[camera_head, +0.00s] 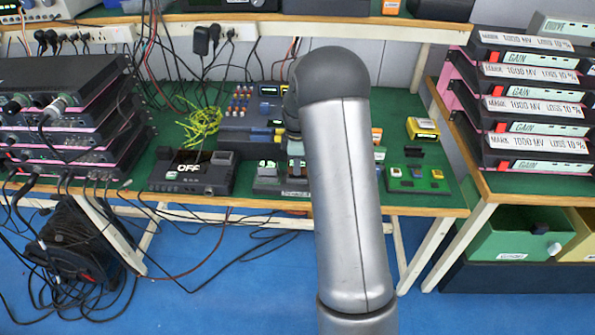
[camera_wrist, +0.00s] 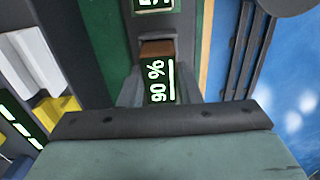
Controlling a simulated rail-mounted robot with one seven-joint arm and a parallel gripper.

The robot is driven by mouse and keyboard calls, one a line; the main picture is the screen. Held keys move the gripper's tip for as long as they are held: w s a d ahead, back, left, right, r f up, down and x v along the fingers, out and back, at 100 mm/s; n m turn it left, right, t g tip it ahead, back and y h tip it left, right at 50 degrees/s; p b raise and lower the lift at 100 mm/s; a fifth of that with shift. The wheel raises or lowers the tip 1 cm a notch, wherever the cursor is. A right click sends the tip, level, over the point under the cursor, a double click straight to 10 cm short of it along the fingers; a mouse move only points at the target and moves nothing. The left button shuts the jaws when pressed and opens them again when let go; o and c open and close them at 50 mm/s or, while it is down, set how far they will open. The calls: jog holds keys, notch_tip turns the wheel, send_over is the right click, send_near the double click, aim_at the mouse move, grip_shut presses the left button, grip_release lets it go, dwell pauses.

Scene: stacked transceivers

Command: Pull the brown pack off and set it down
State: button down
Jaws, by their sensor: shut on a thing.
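In the wrist view, the brown pack (camera_wrist: 157,48) shows a brown end and a dark display face reading "90 %". My gripper (camera_wrist: 159,88) has one finger on each side of this pack and is shut on it. A dark holder with another green-lit display lies just beyond the pack at the top of the view. Whether the pack is still seated or clear of the holder cannot be told. In the head view, my arm covers most of this spot, and the pack and fingertips cannot be made out.
On the green bench mat, a black device reading "OFF" (camera_head: 190,172) stands left of my arm. A yellow box (camera_head: 422,129) and a small board with coloured blocks (camera_head: 415,179) lie to its right. Stacked units (camera_head: 530,100) stand far right, above a green drawer (camera_head: 520,234).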

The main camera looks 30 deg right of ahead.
jog(key=shift+r+p, duration=0.6)
jog(key=shift+r, duration=0.5)
jog(key=shift+r, duration=0.2)
jog(key=shift+r+p, duration=1.3)
jog(key=shift+r, duration=0.6)
